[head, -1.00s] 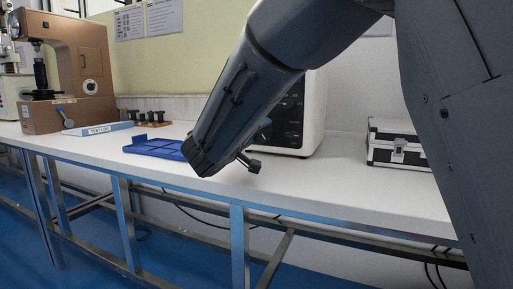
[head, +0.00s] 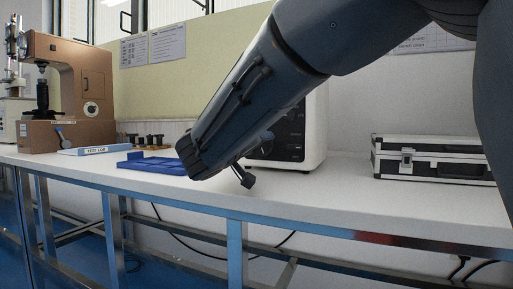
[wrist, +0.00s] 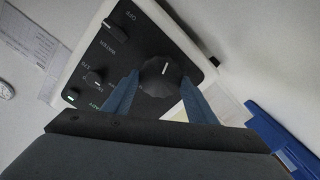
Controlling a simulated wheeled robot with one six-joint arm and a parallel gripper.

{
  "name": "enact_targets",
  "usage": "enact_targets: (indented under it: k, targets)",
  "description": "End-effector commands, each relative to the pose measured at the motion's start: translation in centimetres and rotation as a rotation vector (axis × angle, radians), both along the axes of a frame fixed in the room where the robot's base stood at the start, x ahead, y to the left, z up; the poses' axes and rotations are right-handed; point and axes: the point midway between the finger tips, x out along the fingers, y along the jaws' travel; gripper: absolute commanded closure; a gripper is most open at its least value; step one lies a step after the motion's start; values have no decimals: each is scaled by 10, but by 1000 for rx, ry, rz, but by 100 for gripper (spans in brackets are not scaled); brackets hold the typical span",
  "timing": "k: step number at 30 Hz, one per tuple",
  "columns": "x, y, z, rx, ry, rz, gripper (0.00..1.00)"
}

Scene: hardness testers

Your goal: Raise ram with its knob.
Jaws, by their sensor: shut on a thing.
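The white machine (head: 318,125) stands on the bench behind my arm, with a dark control panel (head: 290,130) on its front. In the wrist view the panel shows a large round black knob (wrist: 158,82) with a white pointer line. My gripper (wrist: 160,84) has one finger on each side of this knob and is shut on it. Smaller knobs sit to its left, one marked "OFF" and "WATER" (wrist: 116,32) and one lower down (wrist: 94,78). A green light shows at the panel's lower left. In the head view my arm hides the gripped knob. I cannot make out a ram.
A blue tray (head: 140,163) lies left of my arm, and shows in the wrist view at lower right. The bench front between is clear.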

Motion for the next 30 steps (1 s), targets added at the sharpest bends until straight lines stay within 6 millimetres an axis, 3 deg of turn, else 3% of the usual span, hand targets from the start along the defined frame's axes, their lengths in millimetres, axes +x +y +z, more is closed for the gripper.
enact_targets:
  k: [7, 8, 11, 22, 30]
  targets:
    - [0, 1, -1, 0, 3, 2, 71]
    - [0, 1, -1, 0, 3, 2, 45]
    - [0, 0, -1, 0, 2, 1, 30]
    - [-5, 2, 0, -1, 1, 2, 30]
    - [-44, 17, 1, 0, 2, 4, 30]
